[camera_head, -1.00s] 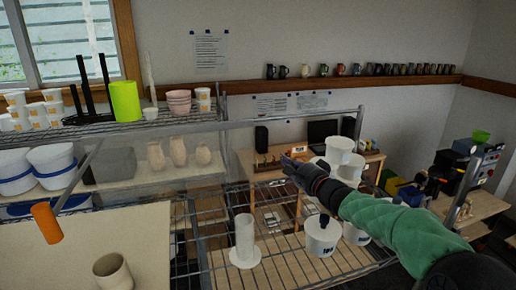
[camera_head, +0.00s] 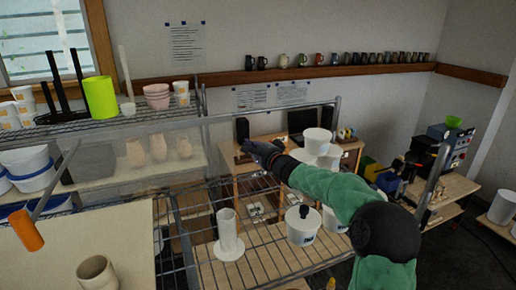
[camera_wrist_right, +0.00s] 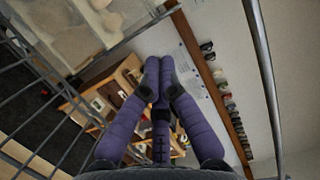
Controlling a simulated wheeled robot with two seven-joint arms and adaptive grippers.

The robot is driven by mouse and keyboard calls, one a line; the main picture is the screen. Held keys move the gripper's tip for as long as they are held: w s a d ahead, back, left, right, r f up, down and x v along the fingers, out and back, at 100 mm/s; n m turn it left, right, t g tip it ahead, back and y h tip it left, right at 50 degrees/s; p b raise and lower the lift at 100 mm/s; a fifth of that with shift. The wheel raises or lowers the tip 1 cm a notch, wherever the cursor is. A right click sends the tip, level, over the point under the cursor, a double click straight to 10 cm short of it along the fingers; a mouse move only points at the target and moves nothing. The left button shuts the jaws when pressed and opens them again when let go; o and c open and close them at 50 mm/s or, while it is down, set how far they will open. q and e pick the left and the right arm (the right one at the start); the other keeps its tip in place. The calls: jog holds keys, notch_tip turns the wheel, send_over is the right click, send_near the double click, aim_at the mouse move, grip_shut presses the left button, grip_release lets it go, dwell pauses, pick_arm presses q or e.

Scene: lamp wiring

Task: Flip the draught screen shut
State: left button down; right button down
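What looks like the draught screen (camera_head: 100,165) is a pale, see-through panel across the left shelf, with beige vases showing behind it. Its exact edges and hinge are hard to tell. A grey bar with an orange grip (camera_head: 27,230) slants down at the far left; I cannot tell whether it joins the screen. My right gripper (camera_head: 252,148) is in the air right of the panel, above the wire rack, and apart from the panel. In the right wrist view its purple fingers (camera_wrist_right: 159,68) meet at the tips, with nothing seen between them. My left gripper is out of view.
The wire rack (camera_head: 185,225) holds a white cylinder (camera_head: 229,238) and a lidded white tub (camera_head: 302,226). White tubs (camera_head: 317,140) are stacked near my right forearm. A rack upright (camera_head: 432,180) stands right of the arm. A beige board (camera_head: 60,265) fills the lower left.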

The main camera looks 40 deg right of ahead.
jog(key=shift+w+a, duration=0.85)
jog(key=shift+a, duration=0.2)
jog(key=shift+d, duration=0.1)
